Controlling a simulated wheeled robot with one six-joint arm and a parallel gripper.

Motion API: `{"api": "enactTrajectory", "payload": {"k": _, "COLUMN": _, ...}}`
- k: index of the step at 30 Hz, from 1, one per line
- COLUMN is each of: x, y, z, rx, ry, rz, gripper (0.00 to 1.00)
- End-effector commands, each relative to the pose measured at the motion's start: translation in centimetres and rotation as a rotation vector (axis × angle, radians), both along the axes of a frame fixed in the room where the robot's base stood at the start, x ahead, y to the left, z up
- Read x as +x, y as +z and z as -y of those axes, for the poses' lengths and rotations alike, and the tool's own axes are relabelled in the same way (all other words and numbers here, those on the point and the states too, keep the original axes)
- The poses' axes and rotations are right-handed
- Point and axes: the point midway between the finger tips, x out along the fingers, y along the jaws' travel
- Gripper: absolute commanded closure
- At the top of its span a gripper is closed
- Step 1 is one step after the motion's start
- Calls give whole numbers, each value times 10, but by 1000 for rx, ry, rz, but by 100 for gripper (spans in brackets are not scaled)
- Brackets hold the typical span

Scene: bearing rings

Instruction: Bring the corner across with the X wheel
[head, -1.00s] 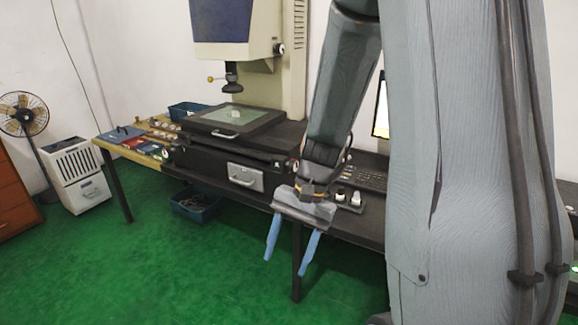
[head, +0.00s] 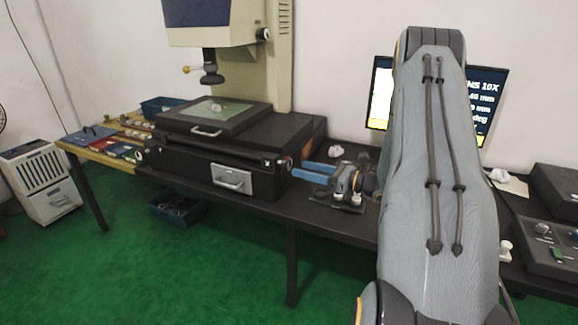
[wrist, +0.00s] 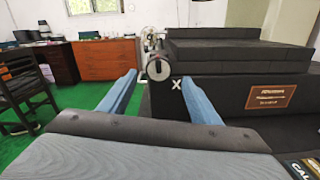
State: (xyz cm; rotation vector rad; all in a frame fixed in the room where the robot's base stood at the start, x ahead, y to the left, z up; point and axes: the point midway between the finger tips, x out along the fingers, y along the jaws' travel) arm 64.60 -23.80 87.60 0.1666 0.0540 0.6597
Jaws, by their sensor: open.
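The X wheel (wrist: 158,68) is a dark round knob with a light rim, beside a white X mark on the black stage body. In the head view, a small knob (head: 284,164) shows on the right side of the measuring machine's stage (head: 225,150). My gripper (wrist: 160,79) is open and empty. Its two blue fingers point at the wheel, which appears between and beyond the tips, apart from them. In the head view my gripper (head: 299,170) is level beside the stage's right side. A small pale part (head: 216,107) lies on the stage glass; its corner is too small to make out.
A monitor (head: 381,95) stands behind my arm, which hides its middle. Colored books and small items lie on the wooden table (head: 85,150) at the left.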

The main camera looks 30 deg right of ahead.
Motion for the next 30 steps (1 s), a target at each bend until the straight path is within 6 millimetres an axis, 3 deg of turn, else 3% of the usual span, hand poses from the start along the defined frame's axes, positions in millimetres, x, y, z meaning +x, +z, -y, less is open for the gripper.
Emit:
{"api": "enactTrajectory", "payload": {"k": 10, "x": 39, "y": 1, "z": -33, "rx": -3, "ry": 4, "rz": -1, "gripper": 43}}
{"api": "enactTrajectory", "payload": {"k": 22, "x": 46, "y": 0, "z": -37, "rx": -3, "ry": 1, "rz": -1, "gripper": 43}}
{"api": "enactTrajectory", "payload": {"k": 23, "x": 46, "y": 0, "z": -37, "rx": -3, "ry": 1, "rz": -1, "gripper": 45}}
{"api": "enactTrajectory", "payload": {"k": 30, "x": 46, "y": 0, "z": -37, "rx": -3, "ry": 1, "rz": -1, "gripper": 84}}
